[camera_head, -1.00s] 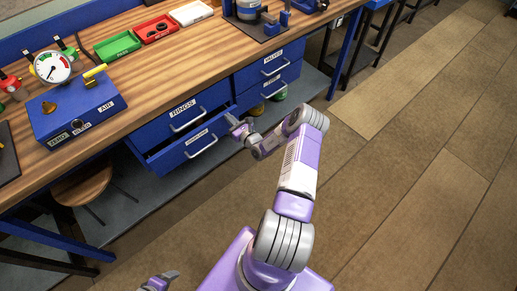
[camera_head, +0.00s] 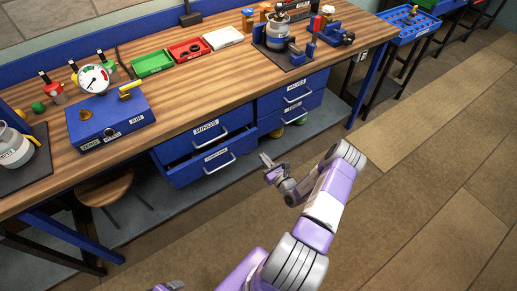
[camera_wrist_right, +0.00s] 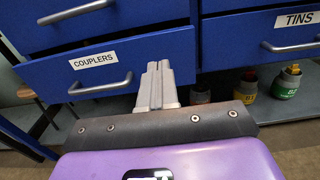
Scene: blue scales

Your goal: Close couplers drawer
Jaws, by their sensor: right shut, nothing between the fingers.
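The couplers drawer is the blue lower-left drawer (camera_head: 190,172) under the bench, with a white label and a metal bar handle. It stands partly open, its front sticking out past the RINGS drawer (camera_head: 188,150) above. In the right wrist view the drawer front (camera_wrist_right: 155,58) shows the COUPLERS label and the handle left of the fingers. My right gripper (camera_head: 266,160) is shut and empty, in front of the drawer near its right end. Its fingers also show in the right wrist view (camera_wrist_right: 157,70), overlapping the drawer front; contact cannot be told. My left gripper (camera_head: 170,287) barely shows at the bottom edge.
The lower-right TINS drawer (camera_wrist_right: 265,35) and the drawer above it (camera_head: 275,100) are shut. Bottles (camera_wrist_right: 286,82) stand on the shelf beneath. A round stool (camera_head: 103,188) is under the bench at left. The wooden floor (camera_head: 420,200) at right is clear.

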